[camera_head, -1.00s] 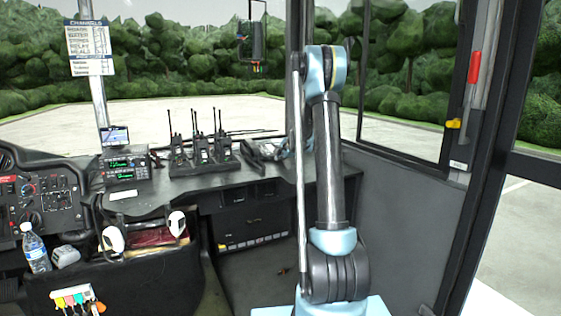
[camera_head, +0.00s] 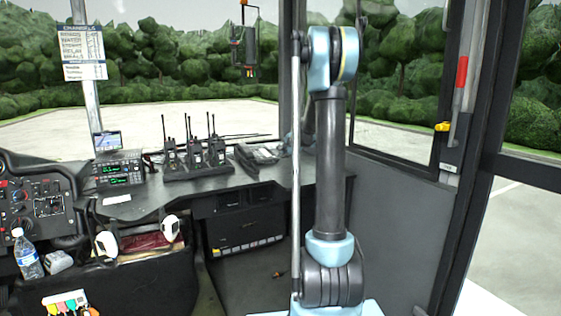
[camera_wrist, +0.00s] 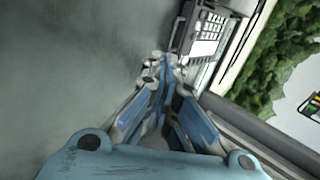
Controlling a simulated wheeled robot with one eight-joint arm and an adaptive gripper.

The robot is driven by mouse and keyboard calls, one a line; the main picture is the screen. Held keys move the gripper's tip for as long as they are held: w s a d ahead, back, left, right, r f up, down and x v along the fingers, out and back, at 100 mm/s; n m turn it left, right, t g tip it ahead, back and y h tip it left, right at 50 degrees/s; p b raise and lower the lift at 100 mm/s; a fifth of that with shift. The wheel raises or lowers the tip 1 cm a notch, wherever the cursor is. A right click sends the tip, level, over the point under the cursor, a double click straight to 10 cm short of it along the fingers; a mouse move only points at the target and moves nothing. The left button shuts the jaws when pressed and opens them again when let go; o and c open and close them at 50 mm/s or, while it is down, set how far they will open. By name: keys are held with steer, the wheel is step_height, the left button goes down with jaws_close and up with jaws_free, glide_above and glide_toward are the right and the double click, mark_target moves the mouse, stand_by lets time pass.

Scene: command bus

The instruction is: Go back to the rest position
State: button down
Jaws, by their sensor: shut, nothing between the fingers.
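Past the fingertips is a grey surface, with a telephone-like keypad device (camera_wrist: 208,32) just beyond and to the right. I cannot tell the distance between fingertips and device.
A black dashboard counter (camera_head: 150,202) carries several handheld radios (camera_head: 195,152) in a charger and a desk phone (camera_head: 256,156). A radio display unit (camera_head: 119,169) stands left. A water bottle (camera_head: 27,255) is at lower left. A door frame (camera_head: 470,200) rises at right.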

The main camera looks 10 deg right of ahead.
steer(key=s+a+n+g+h, duration=0.15)
steer(key=s+n, duration=0.25)
steer(key=s, duration=1)
steer(key=s+a+n+g+y, duration=0.1)
steer(key=s+a+n+g, duration=0.15)
steer(key=s, duration=1.15)
steer(key=s+d+f+n+g+h, duration=0.1)
steer(key=s+f+n, duration=0.3)
steer(key=s, duration=1.1)
steer(key=s+d+f+n+g+h, duration=0.2)
steer(key=s+f+n, duration=0.2)
steer(key=s+f, duration=0.5)
steer(key=s, duration=0.5)
steer(key=shift+s, duration=0.35)
steer(key=shift+f, duration=0.1)
